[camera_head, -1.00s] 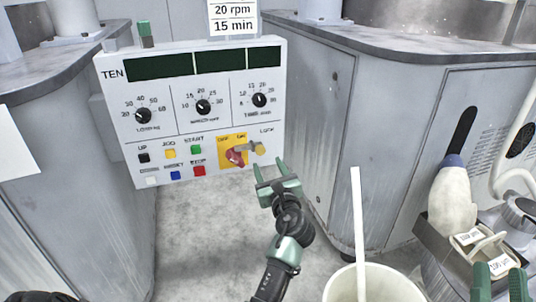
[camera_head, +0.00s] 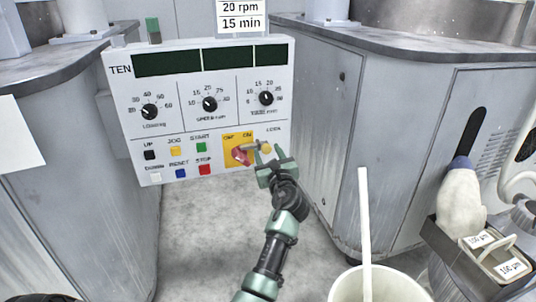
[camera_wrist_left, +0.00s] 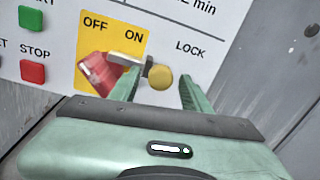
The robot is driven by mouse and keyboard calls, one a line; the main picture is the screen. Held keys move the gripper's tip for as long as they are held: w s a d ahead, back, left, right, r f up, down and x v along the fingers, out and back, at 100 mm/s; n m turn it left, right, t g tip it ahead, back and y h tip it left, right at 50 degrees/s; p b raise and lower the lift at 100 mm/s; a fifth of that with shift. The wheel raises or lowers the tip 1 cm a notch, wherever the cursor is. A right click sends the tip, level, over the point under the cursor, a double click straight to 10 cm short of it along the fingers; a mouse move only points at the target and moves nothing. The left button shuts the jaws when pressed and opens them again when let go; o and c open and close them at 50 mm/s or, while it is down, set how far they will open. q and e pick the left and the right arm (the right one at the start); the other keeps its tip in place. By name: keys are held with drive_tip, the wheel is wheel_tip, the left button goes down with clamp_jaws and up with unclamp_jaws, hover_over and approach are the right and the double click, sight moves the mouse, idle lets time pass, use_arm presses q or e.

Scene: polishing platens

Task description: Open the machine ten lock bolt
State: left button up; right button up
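The control panel marked TEN (camera_head: 180,118) stands between two grey machine bodies. At its lower right, a lock bolt with a round brass-yellow knob (camera_head: 265,148) sits beside the word LOCK. Its grey bar reaches left to the red switch handle (camera_head: 240,154) on the yellow OFF/ON plate. My left gripper (camera_head: 274,161) is open and empty, just in front of the knob. In the left wrist view the knob (camera_wrist_left: 160,77) appears between the two green fingers; I cannot tell whether they touch it. My right gripper is not in view.
A white bucket (camera_head: 345,287) with a white stick stands at the lower right. A dark tray (camera_head: 452,255) with labelled containers and a pale bottle (camera_head: 461,198) is at the far right. Several buttons and three dials (camera_head: 210,104) are on the panel. Grey machine walls flank it.

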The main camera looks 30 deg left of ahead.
use_arm(q)
clamp_jaws()
drive_tip(key=shift+f, duration=0.1)
idle(1.1)
